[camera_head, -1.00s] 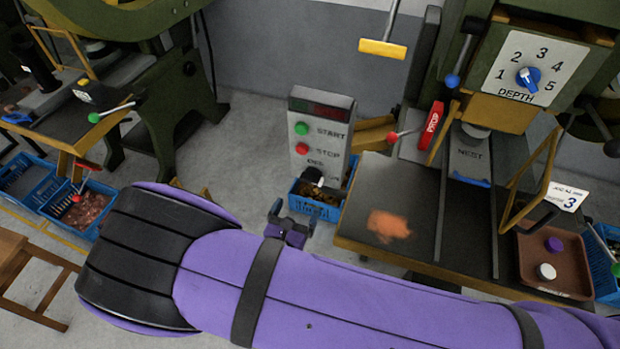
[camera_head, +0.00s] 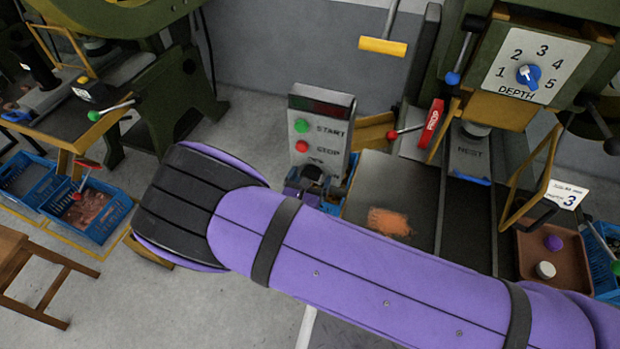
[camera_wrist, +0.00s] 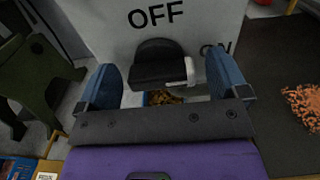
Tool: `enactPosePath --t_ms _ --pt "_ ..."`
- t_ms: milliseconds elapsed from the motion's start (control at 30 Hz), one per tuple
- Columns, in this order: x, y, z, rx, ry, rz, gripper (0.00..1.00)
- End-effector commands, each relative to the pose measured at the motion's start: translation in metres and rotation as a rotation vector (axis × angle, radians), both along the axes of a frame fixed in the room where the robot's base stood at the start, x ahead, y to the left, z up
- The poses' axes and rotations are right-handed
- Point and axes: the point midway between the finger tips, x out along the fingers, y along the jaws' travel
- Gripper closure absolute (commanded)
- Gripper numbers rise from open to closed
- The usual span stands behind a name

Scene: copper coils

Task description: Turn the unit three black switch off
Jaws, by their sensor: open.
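The black switch (camera_wrist: 157,65) is on the grey control box (camera_head: 325,122), below its green START and red STOP buttons. In the wrist view the switch's white mark sits on the right, on the side of the partly hidden ON label; OFF is printed above the switch. My gripper (camera_wrist: 163,72) is open, with one blue finger on each side of the switch and visible gaps to it. In the head view my gripper (camera_head: 316,188) is at the lower front of the box and largely covers the switch.
A sign with a 3 (camera_head: 567,196) stands at the right of this press. The press table (camera_head: 375,180), with copper scrap (camera_head: 388,222), is close to the right of the box. A blue bin (camera_head: 333,206) is partly hidden below.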

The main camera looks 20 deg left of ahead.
Motion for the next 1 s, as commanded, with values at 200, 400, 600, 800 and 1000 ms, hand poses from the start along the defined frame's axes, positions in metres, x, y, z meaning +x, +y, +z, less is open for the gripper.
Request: enactPosePath --t_ms 200,400,600,800,1000 --pt "-0.0002 -0.0001 -0.0001 0.000 0.000 0.000 0.42" --pt "-0.0003 -0.0001 -0.0001 -0.002 0.000 0.000 0.57" --pt "-0.0004 0.0000 -0.0001 -0.036 0.003 0.000 0.57" --pt "-0.0005 0.0006 -0.0001 -0.139 0.011 0.000 0.57" --pt "-0.0006 0.0016 -0.0002 -0.305 0.024 0.000 0.57"
